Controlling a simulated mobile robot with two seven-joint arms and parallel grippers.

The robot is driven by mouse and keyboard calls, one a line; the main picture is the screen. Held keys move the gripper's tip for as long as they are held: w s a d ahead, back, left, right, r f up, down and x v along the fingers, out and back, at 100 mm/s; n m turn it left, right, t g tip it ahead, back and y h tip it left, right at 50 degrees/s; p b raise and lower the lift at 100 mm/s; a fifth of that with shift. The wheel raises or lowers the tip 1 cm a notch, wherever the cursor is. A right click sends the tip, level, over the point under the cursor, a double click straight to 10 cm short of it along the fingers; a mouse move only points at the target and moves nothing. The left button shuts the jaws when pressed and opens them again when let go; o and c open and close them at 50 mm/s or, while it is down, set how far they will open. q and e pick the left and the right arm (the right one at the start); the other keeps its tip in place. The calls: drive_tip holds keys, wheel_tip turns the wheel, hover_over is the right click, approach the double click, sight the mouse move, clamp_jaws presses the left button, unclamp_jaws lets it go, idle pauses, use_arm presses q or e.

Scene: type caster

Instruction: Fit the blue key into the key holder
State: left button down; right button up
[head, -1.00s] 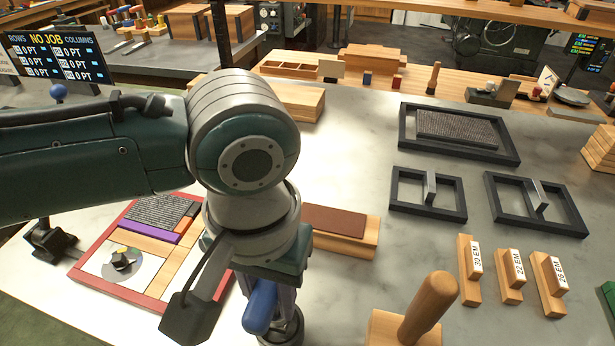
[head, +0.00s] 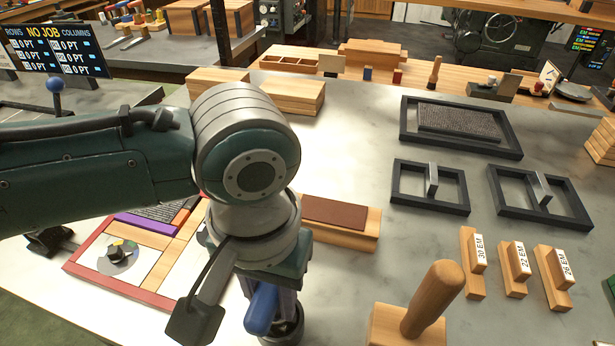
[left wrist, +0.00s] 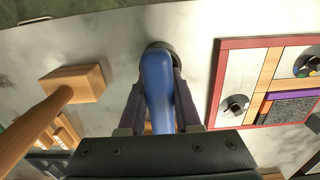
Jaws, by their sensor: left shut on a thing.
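The blue key (head: 262,308) is between the fingers of my left gripper (head: 278,300), which points down near the bottom of the head view. In the left wrist view my left gripper (left wrist: 158,105) is shut on the blue key (left wrist: 157,75), with a dark finger on each side. A dark round piece with a grey rim, seemingly the key holder (head: 290,334), is just below the gripper. It also shows in the left wrist view (left wrist: 160,46) at the key's far end. The key's lower end is hidden, so I cannot tell whether it touches or enters the holder.
A red-edged frame with wooden blocks (head: 150,289) lies left of the gripper. A wooden block with a brown top (head: 340,233) stands behind it to the right. A wooden-handled tool (head: 432,300) stands at right. Dark metal frames (head: 430,208) lie further right.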

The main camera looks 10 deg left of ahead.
use_arm(q)
drive_tip(key=shift+f+b, duration=0.55)
drive_tip(key=shift+f, duration=0.35)
drive_tip(key=c, duration=0.5)
unclamp_jaws()
wheel_tip(320, 180, up, 10)
drive_tip(key=shift+f+p, duration=0.1)
drive_tip(key=shift+p, duration=0.65)
